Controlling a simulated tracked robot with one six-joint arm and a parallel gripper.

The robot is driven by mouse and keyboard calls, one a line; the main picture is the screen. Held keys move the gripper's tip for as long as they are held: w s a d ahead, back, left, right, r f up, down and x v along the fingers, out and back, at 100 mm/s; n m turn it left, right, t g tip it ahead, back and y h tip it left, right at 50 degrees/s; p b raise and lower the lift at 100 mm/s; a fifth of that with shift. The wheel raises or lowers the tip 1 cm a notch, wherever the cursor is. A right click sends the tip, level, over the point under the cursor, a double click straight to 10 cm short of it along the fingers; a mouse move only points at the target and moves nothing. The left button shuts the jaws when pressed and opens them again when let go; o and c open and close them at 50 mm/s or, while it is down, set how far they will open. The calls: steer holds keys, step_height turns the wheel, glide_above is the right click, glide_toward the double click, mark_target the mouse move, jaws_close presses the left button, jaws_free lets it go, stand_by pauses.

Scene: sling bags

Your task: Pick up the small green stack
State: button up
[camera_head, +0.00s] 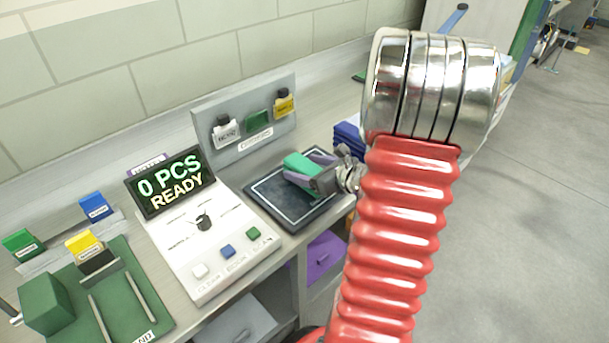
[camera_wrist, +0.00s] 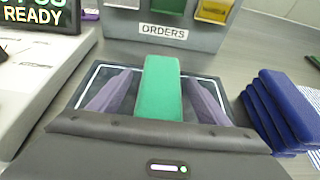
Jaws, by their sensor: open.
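The small green stack (camera_wrist: 159,88) stands on the dark tray (camera_wrist: 92,80) of the counting machine in the wrist view. It also shows in the head view (camera_head: 300,163), partly hidden by my gripper. My gripper (camera_wrist: 153,98) is open, with one purple-grey finger on each side of the green stack. In the head view my gripper (camera_head: 308,168) is low over the tray (camera_head: 268,200). I cannot tell whether the fingers touch the stack.
A dark blue stack (camera_wrist: 280,110) stands right of the tray. The display (camera_head: 171,182) reads "0 PCS READY". An orders rack (camera_head: 247,125) stands behind the tray. A green mat (camera_head: 135,300) with a green block (camera_head: 45,303) lies at the left.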

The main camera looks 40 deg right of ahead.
mark_target(306, 165)
steer(key=c, duration=1.2)
steer(key=shift+r, duration=0.1)
steer(key=shift+c, duration=0.2)
steer(key=shift+r, duration=4.95)
